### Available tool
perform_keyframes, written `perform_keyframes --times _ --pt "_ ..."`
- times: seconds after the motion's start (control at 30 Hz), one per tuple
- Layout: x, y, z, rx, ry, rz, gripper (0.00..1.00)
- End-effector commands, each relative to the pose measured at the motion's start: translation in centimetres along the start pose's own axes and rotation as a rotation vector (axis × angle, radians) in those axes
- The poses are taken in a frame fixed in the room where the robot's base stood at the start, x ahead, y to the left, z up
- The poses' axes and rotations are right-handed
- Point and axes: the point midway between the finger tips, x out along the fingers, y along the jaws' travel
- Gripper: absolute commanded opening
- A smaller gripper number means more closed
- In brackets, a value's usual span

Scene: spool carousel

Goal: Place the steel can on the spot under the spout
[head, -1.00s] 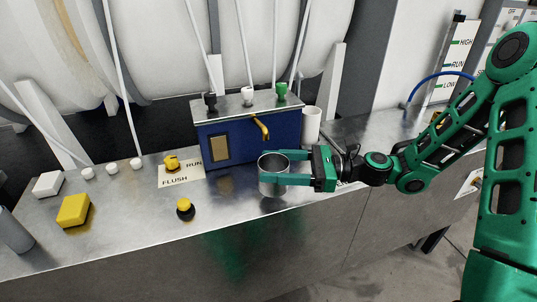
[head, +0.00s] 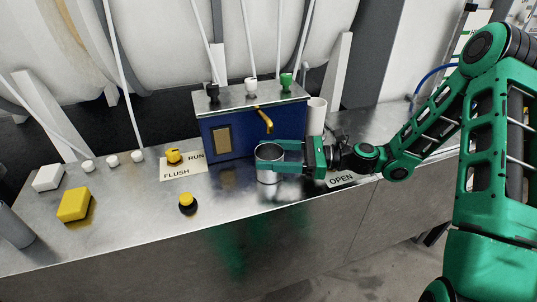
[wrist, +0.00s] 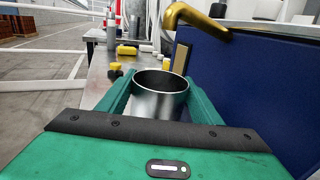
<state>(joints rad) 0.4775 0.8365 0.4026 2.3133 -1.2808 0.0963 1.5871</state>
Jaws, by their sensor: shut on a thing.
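The steel can (head: 267,170) is an open-topped metal cylinder, held upright between the fingers of my green gripper (head: 285,158). In the wrist view the can (wrist: 160,98) sits between both fingers, its rim open and its inside looking empty. The brass spout (head: 265,119) sticks out from the front of the blue box (head: 224,137). The can is in front of and below the spout in the head view. In the wrist view the spout (wrist: 195,20) is beyond the can, up and to the right. I cannot tell whether the can touches the counter. The spot under the spout is not distinguishable.
The steel counter (head: 130,215) holds a yellow knob (head: 174,156) on a FLUSH/RUN plate, a black-and-yellow button (head: 188,203), a yellow block (head: 74,205) and a white block (head: 48,178). A white cylinder (head: 317,115) stands right of the blue box. The counter's front edge is close to the can.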

Motion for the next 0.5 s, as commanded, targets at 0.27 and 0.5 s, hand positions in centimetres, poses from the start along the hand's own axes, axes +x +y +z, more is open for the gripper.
perform_keyframes --times 0.27,0.5 --pt "-0.12 -0.04 -0.19 0.001 0.000 -0.002 0.78" --pt "-0.12 -0.03 -0.16 0.000 0.000 -0.002 0.78"
